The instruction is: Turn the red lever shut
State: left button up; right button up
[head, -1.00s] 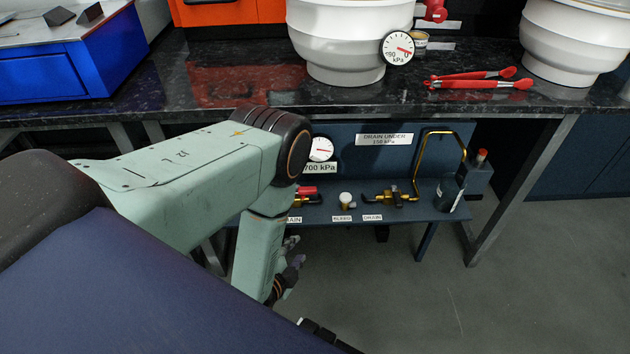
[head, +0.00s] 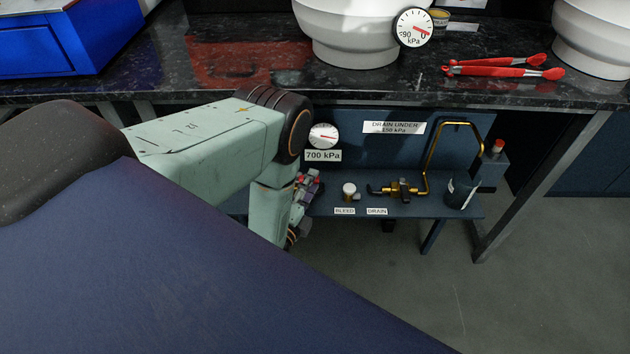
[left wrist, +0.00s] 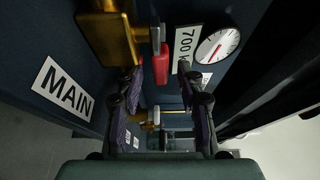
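The red lever (left wrist: 162,66) sits on a brass valve (left wrist: 108,38) beside the MAIN label (left wrist: 62,90) in the left wrist view. My left gripper (left wrist: 161,76) is open, with its two dark fingers apart. The red lever shows between the fingertips; I cannot tell whether either finger touches it. In the head view my left gripper (head: 303,198) is at the left end of the low blue shelf, partly behind my own arm. It and the arm cover most of the valve there, and only a little red (head: 313,174) shows. My right gripper is not in view.
A gauge (head: 323,136) marked 700 kPa stands behind the lever. To the right are the bleed knob (head: 349,190), the brass drain valve (head: 403,189) and a bent brass pipe (head: 430,150). The dark worktop (head: 250,75) overhangs the blue shelf (head: 400,208).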

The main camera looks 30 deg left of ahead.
pick_arm(q)
jog(key=shift+w+a, duration=0.15)
jog(key=shift+w, duration=0.9)
grip_shut()
